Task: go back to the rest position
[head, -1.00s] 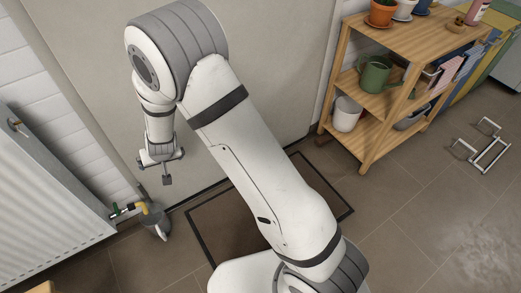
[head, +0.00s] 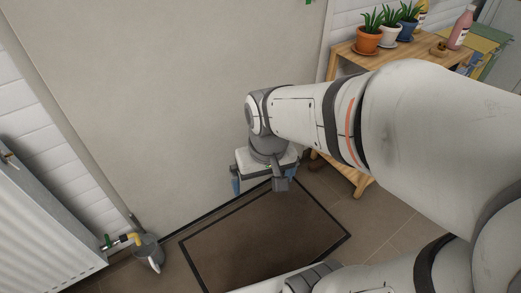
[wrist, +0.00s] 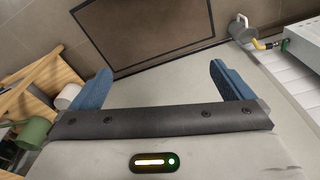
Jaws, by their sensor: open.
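My gripper (head: 262,183) hangs in front of the pale wall panel in the head view, above the back edge of the dark floor mat. In the wrist view, my gripper (wrist: 160,85) shows two blue fingers spread wide apart with nothing between them. Part of the far finger area in the head view is hidden by my own wrist.
A brown mat (head: 265,235) lies on the tiled floor. A wooden shelf (head: 345,62) with potted plants (head: 368,40) stands at the right, partly behind my arm. A grey bucket (head: 148,250) and a white radiator (head: 40,225) are at the left.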

